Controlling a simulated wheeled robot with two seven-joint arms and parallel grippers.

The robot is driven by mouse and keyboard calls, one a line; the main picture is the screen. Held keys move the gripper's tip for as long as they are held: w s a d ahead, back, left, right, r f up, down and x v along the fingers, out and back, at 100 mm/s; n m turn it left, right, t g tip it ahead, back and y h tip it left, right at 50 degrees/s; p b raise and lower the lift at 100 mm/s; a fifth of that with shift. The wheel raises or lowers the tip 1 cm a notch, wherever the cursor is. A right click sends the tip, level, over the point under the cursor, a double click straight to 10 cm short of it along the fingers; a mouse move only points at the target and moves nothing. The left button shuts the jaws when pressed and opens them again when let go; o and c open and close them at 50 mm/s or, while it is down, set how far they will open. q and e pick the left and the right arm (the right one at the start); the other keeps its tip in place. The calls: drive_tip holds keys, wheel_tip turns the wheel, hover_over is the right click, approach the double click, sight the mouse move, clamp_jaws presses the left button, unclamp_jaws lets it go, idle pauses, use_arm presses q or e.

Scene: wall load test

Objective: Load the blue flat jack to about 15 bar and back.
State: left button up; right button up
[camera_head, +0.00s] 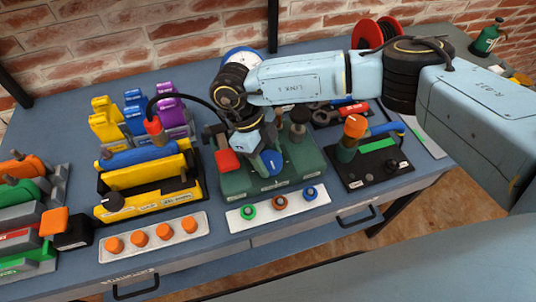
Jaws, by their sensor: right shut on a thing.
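A blue bar (138,157), which looks like the blue flat jack, lies across a yellow frame (150,198). An orange-red coupling (154,126) stands on it, with a black hose running up and right behind my arm. My right gripper (250,146) reaches down over a green unit (300,172). It is shut on a part there, most likely the handle with the blue end (270,164); the fingers largely hide the grip. A red block (227,160) sits on the unit's left side. No pressure reading is legible. My left gripper is not in view.
White plates with green, orange and blue rings (279,202) and several orange knobs (154,237) lie in front. Yellow, blue and purple blocks (169,105) stand behind. A black board (378,166) with an orange-topped fitting is right. A red reel (377,32) stands at the wall.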

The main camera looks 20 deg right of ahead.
drive_tip(key=o, duration=1)
drive_tip(key=v, duration=1.3)
drive_tip(key=shift+w+a+r, duration=0.1)
drive_tip(key=shift+a+r, duration=0.05)
drive_tip(key=shift+r, duration=0.05)
